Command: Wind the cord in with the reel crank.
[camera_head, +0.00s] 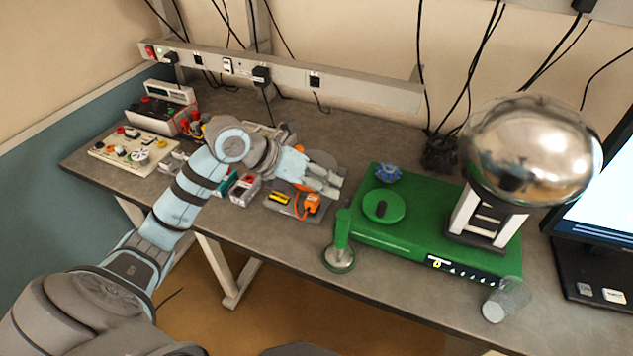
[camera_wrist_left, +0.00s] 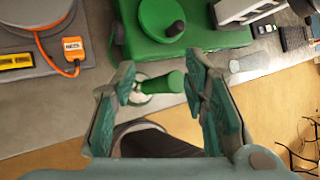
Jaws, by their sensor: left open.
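An orange cord (camera_head: 297,208) with an orange plug-like end (camera_head: 312,202) lies on a grey tray-like base (camera_head: 275,208). In the left wrist view part of a grey disc (camera_wrist_left: 28,14) with orange beneath it shows at the upper left, with the orange plug (camera_wrist_left: 72,47) near it. This looks like the reel; I cannot make out its crank. My left gripper (camera_head: 336,182) is above the reel's right side and hides much of it. Its fingers (camera_wrist_left: 162,82) are open with nothing held between them. My right gripper is not in view.
A green box (camera_head: 385,240) with a knobbed green disc (camera_head: 384,206) and a silver sphere (camera_head: 530,150) stands right of the reel. A green-handled rod (camera_head: 342,230) stands near the table's front edge. A clear cup (camera_head: 508,300) and monitor are farther right; small electronics lie left.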

